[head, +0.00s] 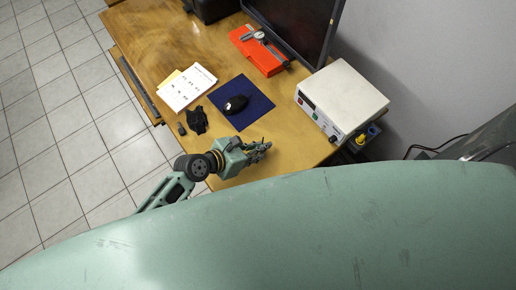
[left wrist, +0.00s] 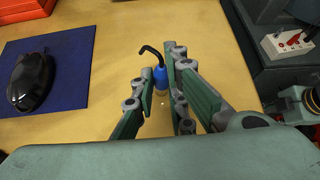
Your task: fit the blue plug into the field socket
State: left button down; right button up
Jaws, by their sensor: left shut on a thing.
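The blue plug (left wrist: 160,76) with a short bent black cable shows between the finger tips in the left wrist view. My left gripper (left wrist: 164,88) is shut on it, and its lower end is partly hidden by the fingers. In the head view my left gripper (head: 262,148) is over the near right part of the wooden table, and the plug is too small to make out there. A pale instrument box (head: 350,88) stands to its right, with knobs or terminals on its front. I cannot tell which opening is the field socket. My right gripper is not identifiable in either view.
A blue mat (head: 258,106) with a black mouse (head: 236,104) lies beyond my left gripper. Papers (head: 188,88), a red case with a caliper (head: 262,55) and a dark monitor (head: 292,22) stand farther back.

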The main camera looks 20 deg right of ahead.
pick_arm(q)
jog(key=shift+f, duration=0.2)
jog(key=c, duration=2.2)
grip_release()
jog(key=shift+f, duration=0.1)
jog(key=o, duration=0.5)
jog(key=shift+c, duration=0.2)
